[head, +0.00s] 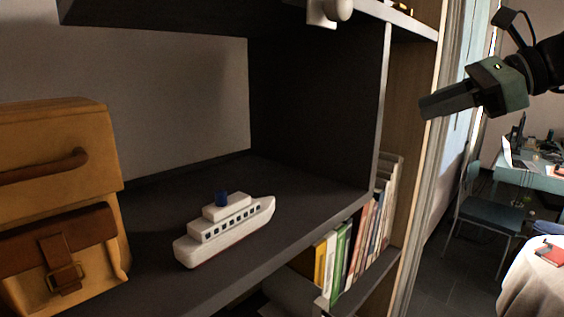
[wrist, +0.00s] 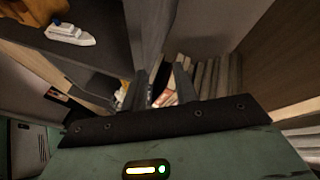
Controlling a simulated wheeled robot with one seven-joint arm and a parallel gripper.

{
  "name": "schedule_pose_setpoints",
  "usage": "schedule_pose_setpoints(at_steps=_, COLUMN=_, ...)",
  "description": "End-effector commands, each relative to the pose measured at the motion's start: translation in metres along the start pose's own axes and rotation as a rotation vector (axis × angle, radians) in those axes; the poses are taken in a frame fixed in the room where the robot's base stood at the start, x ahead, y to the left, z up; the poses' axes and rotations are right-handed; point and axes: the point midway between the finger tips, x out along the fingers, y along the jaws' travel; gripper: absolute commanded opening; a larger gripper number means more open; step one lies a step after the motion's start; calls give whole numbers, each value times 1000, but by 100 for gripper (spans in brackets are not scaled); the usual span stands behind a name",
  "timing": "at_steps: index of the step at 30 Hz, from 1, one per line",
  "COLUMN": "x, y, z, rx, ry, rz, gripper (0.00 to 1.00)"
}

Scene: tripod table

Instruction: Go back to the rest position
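My gripper (head: 430,106) is raised at the upper right of the head view, in front of the right end of the shelving and pointing left. In the wrist view its two fingers (wrist: 160,76) stand apart with nothing held between them. A gap shows the scene beyond, including something reddish and pale that is too small to name. A white toy ship (head: 225,230) with a blue funnel stands on the dark shelf, well away from my gripper. It also shows at the upper left of the wrist view (wrist: 70,34).
The dark shelf (head: 325,195) also bears a tan and brown bag (head: 60,150) at left. Several books (head: 345,250) stand on a lower shelf. A chair (head: 485,215), a desk (head: 535,180) and a table with a white cloth (head: 530,285) are at right.

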Motion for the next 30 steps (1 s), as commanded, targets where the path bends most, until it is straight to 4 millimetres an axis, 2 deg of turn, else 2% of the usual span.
schedule_pose_setpoints(at_steps=1, x=26, y=27, z=-12, rx=-88, ry=52, rz=81, gripper=29)
schedule_pose_setpoints(at_steps=3, x=55, y=63, z=-28, rx=-233, ry=121, rz=193, gripper=29)
schedule_pose_setpoints(at_steps=5, x=76, y=96, z=-42, rx=-373, ry=172, rz=294, gripper=29)
schedule_pose_setpoints(at_steps=7, x=96, y=136, z=-61, rx=-559, ry=221, rz=426, gripper=29)
schedule_pose_setpoints(at_steps=9, x=111, y=179, z=-81, rx=-776, ry=254, rz=575, gripper=29)
schedule_pose_setpoints(at_steps=12, x=122, y=240, z=-113, rx=-1144, ry=260, rz=810, gripper=29)
schedule_pose_setpoints(at_steps=16, x=122, y=301, z=-151, rx=-1644, ry=183, rz=1102, gripper=29)
schedule_pose_setpoints(at_steps=18, x=120, y=320, z=-165, rx=-1853, ry=121, rz=1215, gripper=29)
schedule_pose_setpoints(at_steps=22, x=116, y=338, z=-178, rx=-2082, ry=34, rz=1332, gripper=29)
schedule_pose_setpoints(at_steps=30, x=115, y=341, z=-181, rx=-2135, ry=11, rz=1357, gripper=29)
